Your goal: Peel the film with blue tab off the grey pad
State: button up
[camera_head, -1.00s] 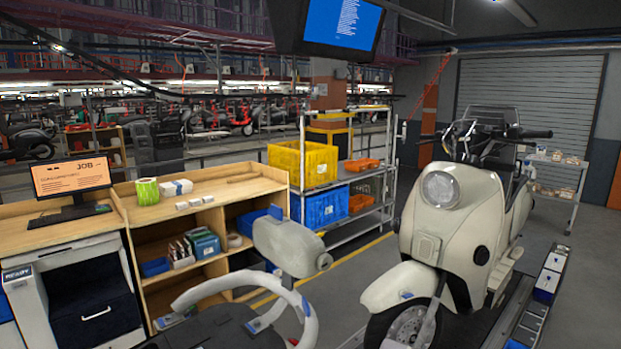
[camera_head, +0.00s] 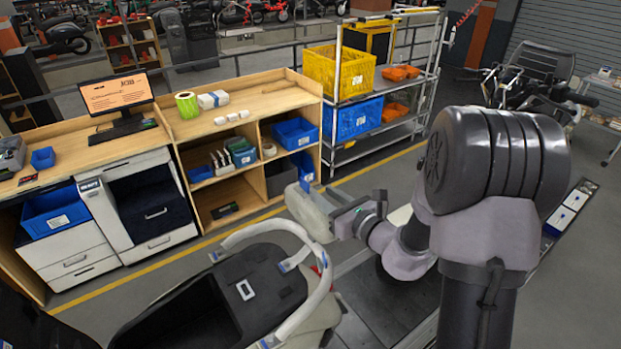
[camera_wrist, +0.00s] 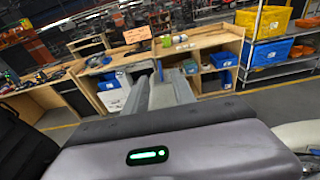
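The film itself is too clear to make out.
Behind stand a wooden shelf unit (camera_head: 240,107) and a metal rack with yellow (camera_head: 340,72) and blue (camera_head: 357,119) crates. My arm covers much of the right side.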

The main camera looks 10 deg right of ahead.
aim_at(307, 183)
jog(key=p+x, duration=0.2)
jog(key=x, duration=0.7)
jog(key=shift+w+a, duration=0.2)
jog(key=shift+w, duration=0.1)
jog(key=shift+c, duration=0.2)
grip_shut()
